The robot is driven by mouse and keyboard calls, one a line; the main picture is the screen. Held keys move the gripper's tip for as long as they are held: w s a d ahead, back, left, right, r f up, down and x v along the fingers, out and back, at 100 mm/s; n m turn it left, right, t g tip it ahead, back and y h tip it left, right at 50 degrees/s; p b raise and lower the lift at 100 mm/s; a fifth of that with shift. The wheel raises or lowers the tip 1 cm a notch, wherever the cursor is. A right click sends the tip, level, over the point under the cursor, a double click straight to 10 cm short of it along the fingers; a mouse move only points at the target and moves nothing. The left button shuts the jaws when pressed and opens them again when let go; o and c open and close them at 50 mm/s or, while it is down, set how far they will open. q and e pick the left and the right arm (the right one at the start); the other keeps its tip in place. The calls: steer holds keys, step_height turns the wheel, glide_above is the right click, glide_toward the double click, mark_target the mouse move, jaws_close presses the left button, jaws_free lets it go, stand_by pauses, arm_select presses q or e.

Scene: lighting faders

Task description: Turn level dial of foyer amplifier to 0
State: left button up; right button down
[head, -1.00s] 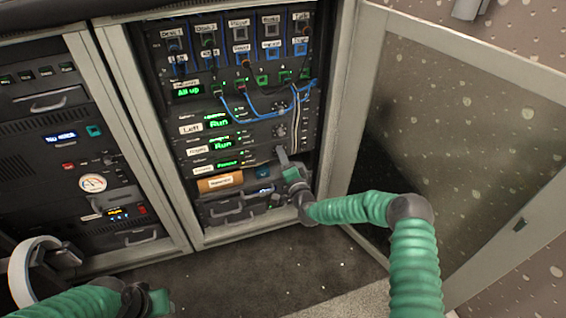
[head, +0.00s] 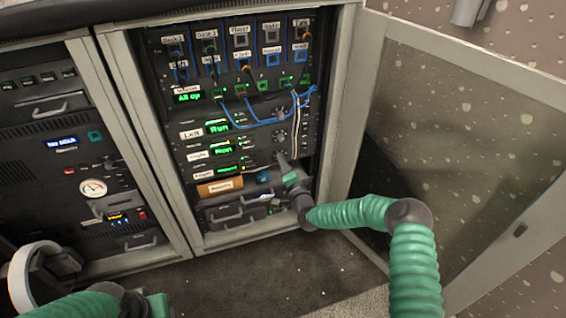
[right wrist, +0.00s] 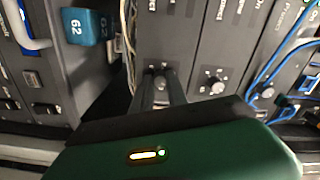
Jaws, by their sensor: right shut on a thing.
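The foyer amplifier (head: 202,174) is the lowest of three stacked amplifier units in the open rack, with a white label and a small green display. My right gripper (head: 281,157) is at the right end of this unit. In the right wrist view its two fingers (right wrist: 161,88) are shut on a level dial (right wrist: 161,72), which is mostly hidden between them. The dial's scale is too small to read. Of my left gripper, only part of the green body (head: 157,305) shows at the bottom edge; its fingers are out of view.
The neighbouring amplifier's dial (right wrist: 216,84) is close beside the fingers. Blue cables (head: 262,119) hang above. An orange labelled roll (head: 220,186) and a blue tag (right wrist: 83,26) are below the amplifiers. The open glass door (head: 440,130) stands right of my right arm.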

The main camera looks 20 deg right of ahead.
steer(key=shift+f, duration=0.1)
steer(key=shift+s+f+n+p, duration=0.1)
steer(key=shift+n+p, duration=1.4)
steer(key=shift+n, duration=6.5)
steer(key=shift+f+n+p, duration=0.1)
steer(key=shift+n+p, duration=1.35)
steer(key=shift+n, duration=6.55)
steer(key=c, duration=1.5)
jaws_free()
steer(key=shift+o, duration=1)
steer(key=shift+r, duration=0.15)
